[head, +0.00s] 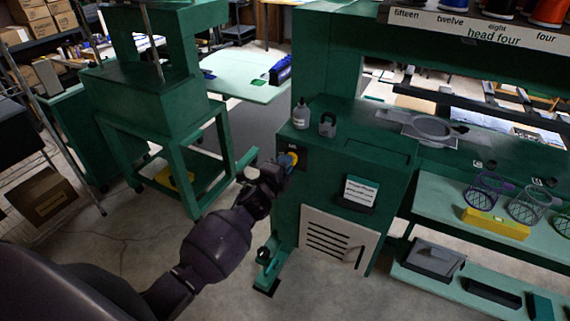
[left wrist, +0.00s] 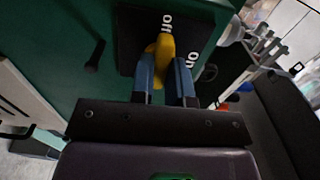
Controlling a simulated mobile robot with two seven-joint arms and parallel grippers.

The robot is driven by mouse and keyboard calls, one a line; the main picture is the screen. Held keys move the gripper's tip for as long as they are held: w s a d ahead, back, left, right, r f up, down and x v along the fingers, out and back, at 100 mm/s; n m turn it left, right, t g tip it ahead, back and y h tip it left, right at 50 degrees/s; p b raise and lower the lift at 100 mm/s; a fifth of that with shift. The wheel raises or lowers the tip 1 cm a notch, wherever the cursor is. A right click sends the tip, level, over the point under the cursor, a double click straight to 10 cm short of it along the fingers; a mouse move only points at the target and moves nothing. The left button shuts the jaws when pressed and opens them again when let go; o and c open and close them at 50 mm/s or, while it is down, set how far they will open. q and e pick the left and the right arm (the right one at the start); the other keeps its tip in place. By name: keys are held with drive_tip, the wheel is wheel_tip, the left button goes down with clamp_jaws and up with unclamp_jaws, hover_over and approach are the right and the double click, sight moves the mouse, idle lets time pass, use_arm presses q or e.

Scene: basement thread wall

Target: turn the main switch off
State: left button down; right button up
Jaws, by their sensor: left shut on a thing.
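The main switch has a yellow handle (left wrist: 161,50) on a black plate (left wrist: 133,30) fixed to the green machine cabinet. In the head view my left gripper (head: 284,165) reaches the cabinet's front left corner, and a bit of the yellow handle (head: 293,157) shows there. My right gripper is not in view.
A bottle (head: 301,116) and a grey padlock-shaped object (head: 327,124) stand on the cabinet top above the switch. A paper holder (head: 359,192) and a vented panel (head: 338,238) are on its front. Open floor lies in front of the cabinet.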

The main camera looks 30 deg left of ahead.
use_arm(q)
drive_tip(key=c, duration=1.1)
unclamp_jaws()
drive_tip(key=s, duration=1.1)
drive_tip(key=shift+w, duration=0.1)
drive_tip(key=s+d+f+n+g, duration=0.1)
drive_tip(key=s+f+n+g, duration=0.2)
drive_tip(key=s+f+n, duration=0.4)
drive_tip(key=s+d+f+n+g, duration=0.1)
drive_tip(key=s+f+n+g, duration=0.2)
drive_tip(key=s+f+n, duration=0.4)
drive_tip(key=s+n, duration=0.2)
drive_tip(key=s, duration=0.4)
drive_tip(key=shift+s+d+f+n, duration=0.15)
drive_tip(key=shift+s+d+n, duration=0.2)
drive_tip(key=shift+s+n, duration=0.05)
